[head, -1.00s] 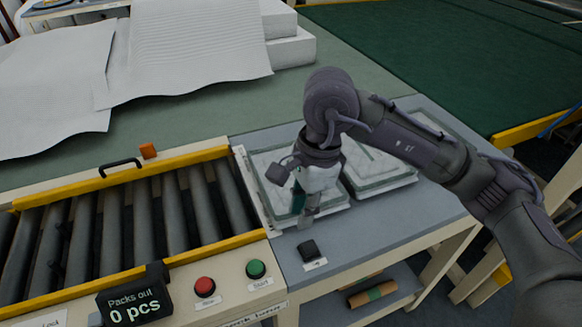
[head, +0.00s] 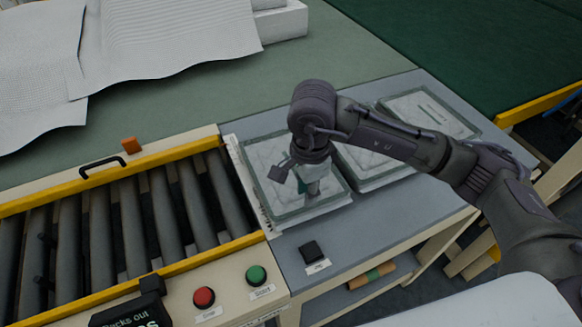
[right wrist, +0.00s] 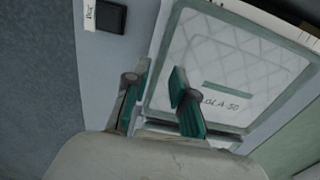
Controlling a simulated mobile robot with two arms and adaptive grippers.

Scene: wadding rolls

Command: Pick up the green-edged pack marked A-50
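A pale, quilted pack with a green edge (head: 262,208) lies flat on the grey side table, beside the roller conveyor. In the right wrist view the pack (right wrist: 240,60) shows a green bar and print ending in "A-50". My right gripper (head: 312,190) is over this pack's front right part and hides some of it. In the right wrist view its two teal-padded fingers (right wrist: 158,98) are apart with nothing between them. One finger overlaps the pack and the other is past its edge; whether they touch it I cannot tell. My left gripper is not in view.
Two similar packs, a middle one (head: 372,172) and a far one (head: 432,112), lie to the right. A black button (head: 313,251) sits near the table's front edge. The roller conveyor (head: 130,215) with yellow rails is at left, with red (head: 203,297) and green (head: 256,275) buttons in front.

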